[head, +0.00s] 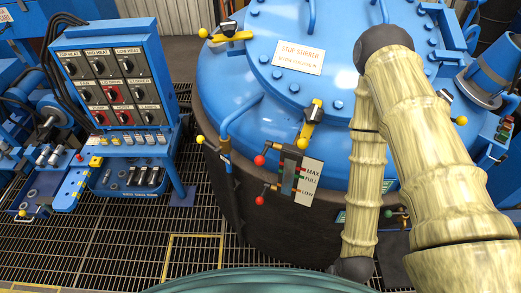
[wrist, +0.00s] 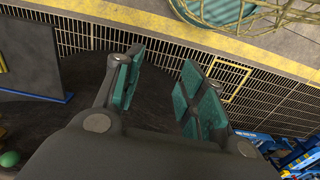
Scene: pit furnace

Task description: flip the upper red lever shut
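The upper red lever (head: 259,160) shows in the head view as a red ball knob on a short arm. It sticks out down and left from the top fitting of the level gauge (head: 290,172) on the furnace side. A similar lower red lever (head: 259,201) sits at the gauge's bottom fitting. My gripper (wrist: 163,88) shows in the wrist view with its two teal-padded fingers apart and nothing between them. In the head view my arm comes down right of the gauge, apart from the levers, and the fingers cannot be made out. The wrist view shows neither red lever.
The blue furnace lid (head: 285,45) has yellow-knobbed clamps, one (head: 309,125) just above the gauge. A MAX/FULL/LOW plate (head: 308,182) stands right of the gauge. A control panel (head: 108,80) is at left. Open grating floor (head: 130,235) lies in front of it.

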